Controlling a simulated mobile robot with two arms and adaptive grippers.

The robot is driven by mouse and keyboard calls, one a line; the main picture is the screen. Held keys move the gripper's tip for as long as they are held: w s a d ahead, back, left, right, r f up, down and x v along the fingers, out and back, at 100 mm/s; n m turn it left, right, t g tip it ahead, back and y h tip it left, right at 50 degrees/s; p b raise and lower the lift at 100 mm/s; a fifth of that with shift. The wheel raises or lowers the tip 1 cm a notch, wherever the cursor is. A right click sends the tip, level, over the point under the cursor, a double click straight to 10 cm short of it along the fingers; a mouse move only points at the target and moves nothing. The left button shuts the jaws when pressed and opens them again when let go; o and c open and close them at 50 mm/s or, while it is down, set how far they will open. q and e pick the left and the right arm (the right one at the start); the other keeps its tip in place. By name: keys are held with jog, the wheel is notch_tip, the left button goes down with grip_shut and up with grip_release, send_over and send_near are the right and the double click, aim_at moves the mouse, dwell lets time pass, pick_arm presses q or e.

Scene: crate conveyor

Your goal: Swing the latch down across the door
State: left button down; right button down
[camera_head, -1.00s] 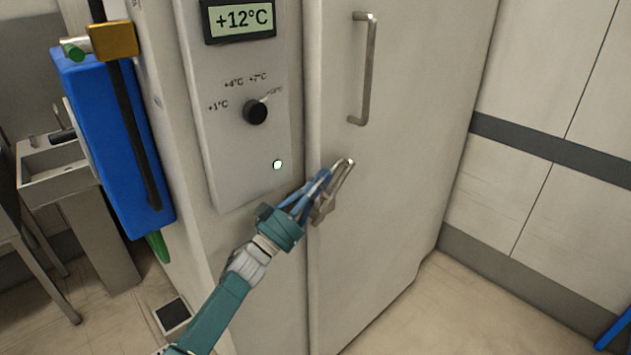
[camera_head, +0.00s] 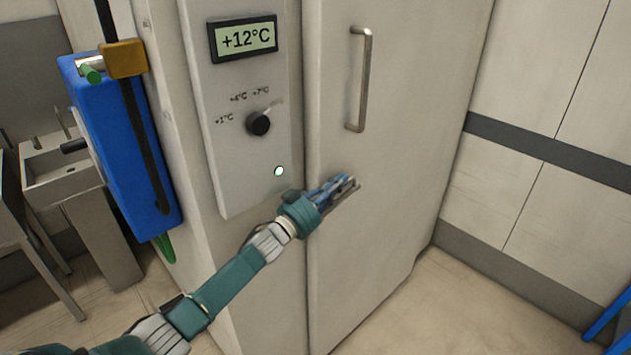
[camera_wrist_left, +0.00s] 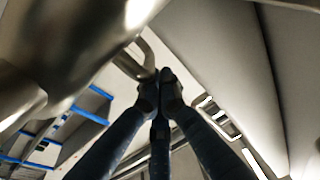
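The white door (camera_head: 385,235) of the cabinet is closed, with a vertical metal handle (camera_head: 361,85) high on it. A metal latch (camera_head: 353,189) lies at the door's near edge below the handle, slanting up to the right. It is largely hidden by my left gripper (camera_head: 343,184), which is at the latch in the head view. In the left wrist view the dark fingers (camera_wrist_left: 160,77) are drawn together, their tips beside a curved metal bar (camera_wrist_left: 146,57). I see nothing clearly held between them. My right gripper is out of view.
The panel left of the door has a +12°C display (camera_head: 247,39), a black dial (camera_head: 259,123) and a lit white button (camera_head: 279,171). A blue box (camera_head: 125,150) hangs on the cabinet's left side.

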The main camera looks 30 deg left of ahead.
pick_arm(q)
jog(key=shift+w+d+f+g+p, duration=0.1)
jog(key=shift+w+f+g+p, duration=0.15)
jog(key=shift+w+g+p, duration=0.2)
jog(key=shift+f, duration=0.1)
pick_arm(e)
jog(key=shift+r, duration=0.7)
pick_arm(q)
jog(key=shift+f, duration=0.1)
